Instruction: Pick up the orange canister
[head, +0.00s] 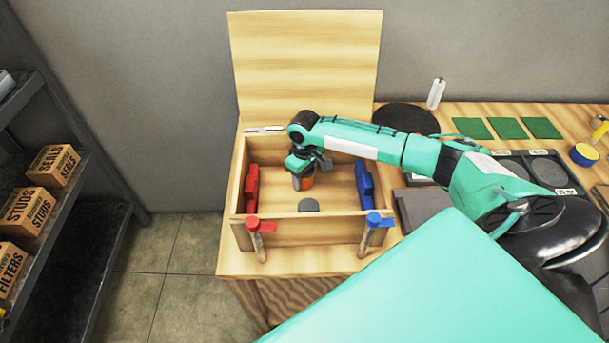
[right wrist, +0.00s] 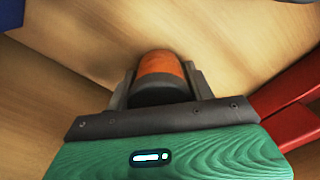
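My left gripper is not in view.
A red part (head: 252,188) and a blue part (head: 364,185) line the box's side walls. Red (head: 260,226) and blue (head: 375,222) handled tools hang at its front. The lid (head: 305,65) stands open behind. Shelves stand left.

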